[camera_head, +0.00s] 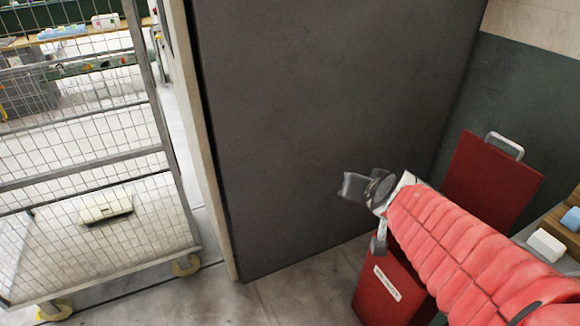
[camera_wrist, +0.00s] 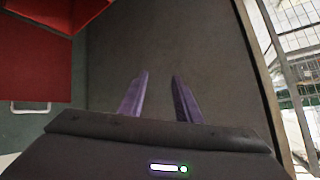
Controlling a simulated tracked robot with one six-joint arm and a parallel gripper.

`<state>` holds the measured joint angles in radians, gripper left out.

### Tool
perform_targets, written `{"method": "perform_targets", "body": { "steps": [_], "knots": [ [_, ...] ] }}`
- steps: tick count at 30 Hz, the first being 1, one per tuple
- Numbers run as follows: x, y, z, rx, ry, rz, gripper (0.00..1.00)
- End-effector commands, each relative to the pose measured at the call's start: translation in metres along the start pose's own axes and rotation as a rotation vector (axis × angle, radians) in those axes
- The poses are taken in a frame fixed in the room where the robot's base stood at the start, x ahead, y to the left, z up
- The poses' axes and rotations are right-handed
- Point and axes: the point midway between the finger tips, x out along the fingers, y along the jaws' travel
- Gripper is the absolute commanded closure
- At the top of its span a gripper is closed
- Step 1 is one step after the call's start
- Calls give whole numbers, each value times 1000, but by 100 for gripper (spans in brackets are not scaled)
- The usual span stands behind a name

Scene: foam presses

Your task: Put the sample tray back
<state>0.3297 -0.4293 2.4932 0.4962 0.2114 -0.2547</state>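My gripper (camera_head: 368,188) is raised in front of a large dark grey panel. In the wrist view its two fingers (camera_wrist: 160,84) stand apart with nothing between them. A wooden tray-like holder (camera_head: 552,221) with a blue piece (camera_head: 571,219) and a white block (camera_head: 546,245) by it is cut off at the right edge of the head view. I cannot tell whether it is the sample tray. My gripper is well to the left of it and apart from it.
A red bin (camera_head: 386,292) stands below my arm, its red lid (camera_head: 490,178) raised; the lid's handle also shows in the wrist view (camera_wrist: 30,107). The grey panel (camera_head: 330,110) fills the middle. A wheeled wire cage (camera_head: 84,158) stands left, with a cream case (camera_head: 105,206) behind its mesh.

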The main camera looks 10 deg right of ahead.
Motion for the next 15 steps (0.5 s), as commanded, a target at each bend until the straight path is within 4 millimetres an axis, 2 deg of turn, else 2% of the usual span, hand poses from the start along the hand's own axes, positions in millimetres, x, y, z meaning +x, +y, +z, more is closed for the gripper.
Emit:
{"method": "perform_targets", "body": {
  "steps": [1,3,6,10,15],
  "knots": [
    [-11,-19,10,-49,-37,-37,69],
    [-27,-38,29,-114,-100,-74,69],
    [-51,-55,56,-206,-188,-108,69],
    [-84,-63,89,-324,-294,-116,69],
    [-117,-56,117,-433,-390,-86,69]
  ]
}}
